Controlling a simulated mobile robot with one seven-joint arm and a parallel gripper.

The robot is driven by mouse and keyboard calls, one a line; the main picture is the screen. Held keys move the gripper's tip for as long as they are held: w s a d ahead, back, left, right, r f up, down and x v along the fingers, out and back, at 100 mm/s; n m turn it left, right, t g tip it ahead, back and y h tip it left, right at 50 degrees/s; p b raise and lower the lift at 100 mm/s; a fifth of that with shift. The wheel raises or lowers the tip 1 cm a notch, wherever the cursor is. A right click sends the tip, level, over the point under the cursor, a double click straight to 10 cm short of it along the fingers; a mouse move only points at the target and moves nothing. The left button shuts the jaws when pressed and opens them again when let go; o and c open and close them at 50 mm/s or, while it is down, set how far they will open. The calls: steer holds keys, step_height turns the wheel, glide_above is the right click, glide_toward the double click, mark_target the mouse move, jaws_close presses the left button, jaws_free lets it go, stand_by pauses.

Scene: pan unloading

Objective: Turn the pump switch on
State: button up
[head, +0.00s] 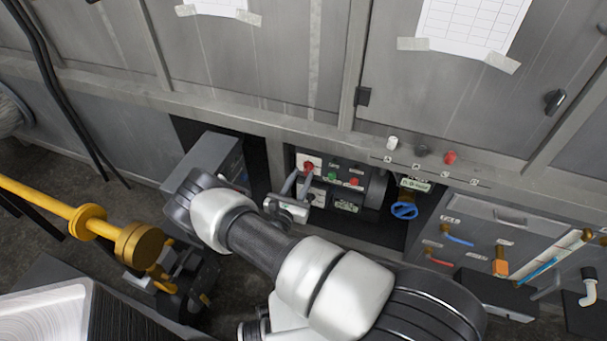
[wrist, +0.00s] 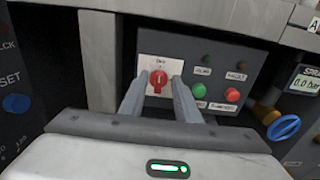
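The pump switch (wrist: 157,79) is a red rotary knob on a white plate, on a dark control panel. It stands about upright in the wrist view, with small lettering above it that I cannot read surely. It also shows in the head view (head: 308,167). My gripper (wrist: 157,86) is open in front of the panel, with one finger on each side of the knob in the picture. Gaps show between knob and fingers. The gripper also shows in the head view (head: 297,184), just below the knob. The distance from fingertips to plate is hard to judge.
Right of the switch are a green button (wrist: 199,90) and a red button (wrist: 232,95), with dark lamps above. A blue valve wheel (wrist: 284,127) and a gauge reading 0.0 bar (wrist: 307,82) are further right. A grey post (wrist: 98,60) stands close on the left.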

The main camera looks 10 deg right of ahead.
mark_target(307, 169)
steer(key=shift+x, duration=1.25)
jaws_close()
